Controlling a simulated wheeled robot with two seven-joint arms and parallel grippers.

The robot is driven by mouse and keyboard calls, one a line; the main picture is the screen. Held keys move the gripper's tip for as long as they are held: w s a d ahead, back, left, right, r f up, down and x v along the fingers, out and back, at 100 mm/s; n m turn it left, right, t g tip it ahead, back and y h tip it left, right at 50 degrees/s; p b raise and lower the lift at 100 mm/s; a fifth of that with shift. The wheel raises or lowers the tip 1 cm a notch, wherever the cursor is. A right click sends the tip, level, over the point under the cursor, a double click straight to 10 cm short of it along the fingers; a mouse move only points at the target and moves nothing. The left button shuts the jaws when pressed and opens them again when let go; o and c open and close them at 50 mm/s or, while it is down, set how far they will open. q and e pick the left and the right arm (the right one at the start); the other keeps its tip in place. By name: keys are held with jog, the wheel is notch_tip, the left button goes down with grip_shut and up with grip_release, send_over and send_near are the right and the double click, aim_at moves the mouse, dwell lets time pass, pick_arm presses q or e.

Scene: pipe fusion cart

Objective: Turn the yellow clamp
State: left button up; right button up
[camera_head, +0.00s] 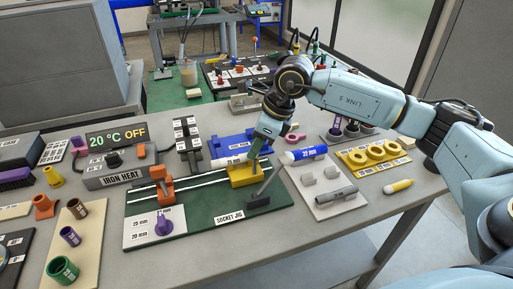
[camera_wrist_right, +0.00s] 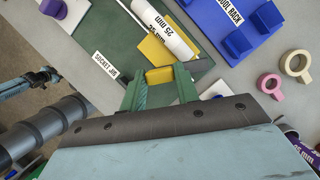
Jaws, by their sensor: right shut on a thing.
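The yellow clamp (camera_head: 243,178) stands on the green socket jig (camera_head: 210,238), toward its right end. A white pipe labelled 25 mm (camera_wrist_right: 172,32) runs into the clamp's yellow body (camera_wrist_right: 153,52). My right gripper (camera_head: 254,156) comes down on the clamp from above. In the right wrist view its two green fingers (camera_wrist_right: 160,82) are shut on a small yellow part of the clamp, one finger on each side. The arm and gripper partly hide the clamp's top in the head view. My left gripper is not in view.
An orange clamp (camera_head: 164,191) stands on the jig to the left. A grey lever (camera_head: 269,181) leans close to the right of the yellow clamp. Behind is the blue tool rack (camera_head: 226,146). A blue pipe (camera_head: 304,154) lies on the right. The table's front strip is clear.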

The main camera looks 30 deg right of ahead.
jog(key=n, duration=0.2)
jog(key=shift+w+d+n+g+y, duration=0.1)
jog(key=shift+n+g+y, duration=0.3)
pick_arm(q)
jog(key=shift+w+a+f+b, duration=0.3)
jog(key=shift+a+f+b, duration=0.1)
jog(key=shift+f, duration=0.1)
pick_arm(e)
jog(key=shift+n+g, duration=0.6)
jog(key=shift+n, duration=1.1)
jog(key=o, duration=1)
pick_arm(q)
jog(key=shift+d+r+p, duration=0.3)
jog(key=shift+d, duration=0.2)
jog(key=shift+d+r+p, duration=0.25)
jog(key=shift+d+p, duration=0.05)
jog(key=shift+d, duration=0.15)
pick_arm(e)
jog(key=v, duration=1.3)
jog(key=shift+w+d+r, duration=0.15)
jog(key=shift+d+r, duration=0.05)
jog(key=shift+d, duration=0.1)
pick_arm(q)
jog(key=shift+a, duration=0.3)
